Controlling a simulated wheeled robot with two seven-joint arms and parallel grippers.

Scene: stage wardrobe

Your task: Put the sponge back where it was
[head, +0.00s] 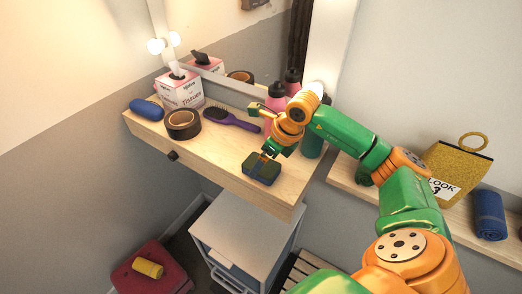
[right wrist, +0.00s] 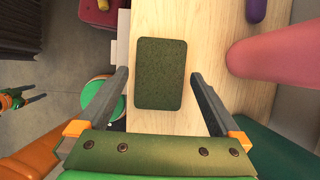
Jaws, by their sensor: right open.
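The sponge (head: 261,170) is a dark green block lying flat on the wooden dressing shelf (head: 228,160), close to its front edge. It also shows whole in the right wrist view (right wrist: 160,75), with pale wood around it. My right gripper (head: 266,156) is open over the sponge. In the right wrist view its two fingers (right wrist: 160,77) stand one on each side of the sponge, with a gap on both sides. My left gripper (right wrist: 27,98) shows small at the left edge of the right wrist view, away from the shelf; its jaws are too small to read.
A blue roll (head: 146,109), tissue box (head: 183,90), dark tape roll (head: 184,124) and purple hairbrush (head: 230,119) stand left on the shelf. A pink bottle (head: 276,95) is close behind my right gripper. A white drawer unit (head: 245,235) and red stool (head: 150,275) are below.

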